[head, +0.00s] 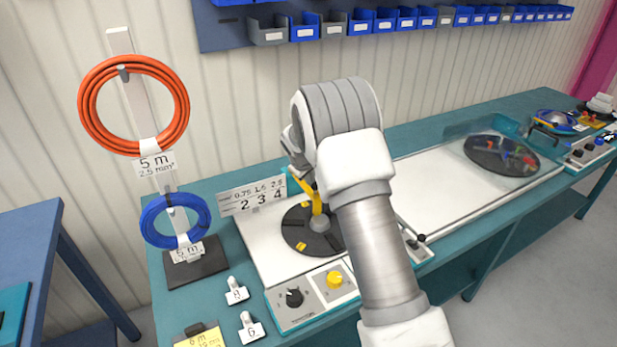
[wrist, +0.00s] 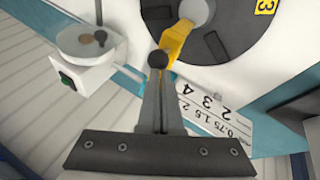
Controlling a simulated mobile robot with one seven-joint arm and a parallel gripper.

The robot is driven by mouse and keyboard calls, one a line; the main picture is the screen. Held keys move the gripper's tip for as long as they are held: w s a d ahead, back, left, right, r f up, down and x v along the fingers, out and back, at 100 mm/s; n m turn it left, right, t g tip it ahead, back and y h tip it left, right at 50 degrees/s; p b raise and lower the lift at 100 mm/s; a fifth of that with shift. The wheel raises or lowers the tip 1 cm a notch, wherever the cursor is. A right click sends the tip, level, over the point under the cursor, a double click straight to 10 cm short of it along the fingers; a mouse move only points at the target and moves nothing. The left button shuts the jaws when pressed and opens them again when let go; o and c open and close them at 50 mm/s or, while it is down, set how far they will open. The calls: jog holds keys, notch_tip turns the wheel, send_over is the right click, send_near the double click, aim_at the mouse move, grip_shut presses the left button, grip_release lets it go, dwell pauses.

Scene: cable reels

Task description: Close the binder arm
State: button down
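A yellow arm (wrist: 176,42) reaches out from a pale hub on a dark round reel plate; it also shows in the head view (head: 316,197), partly hidden by my arm. A black ball knob (wrist: 158,60) sits near its outer end. My gripper (wrist: 158,72) has its fingers close together, with the tips at the knob. Whether they hold it or only touch it is unclear. A white unit (wrist: 85,80) with a green button and a round dish stands left in the wrist view. I cannot tell for sure which part is the binder arm.
The dark reel plate (head: 297,236) lies on a white board on the teal bench. A number plate (head: 252,198) stands behind it. Orange (head: 92,129) and blue (head: 150,228) cable coils hang left. A black knob (head: 294,297) and yellow knob (head: 335,280) sit at the front.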

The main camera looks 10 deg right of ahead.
jog(key=s+a+r+m, duration=0.1)
jog(key=s+r, duration=0.5)
jog(key=r, duration=0.3)
jog(key=s+a+r+m, duration=0.1)
jog(key=s+r, duration=0.4)
jog(key=r, duration=0.4)
jog(key=s+d+r+m+y, duration=0.1)
jog(key=s+r, duration=0.2)
jog(key=s, duration=0.3)
jog(key=s+d+r+m, duration=0.1)
jog(key=s+r, duration=0.2)
jog(key=s, duration=0.3)
jog(key=s+f+m+y, duration=0.1)
jog(key=s+f+m, duration=0.1)
jog(key=s, duration=1.9)
jog(key=shift+m+b, duration=0.4)
jog(key=shift+b, duration=0.05)
jog(key=shift+s+d, duration=0.1)
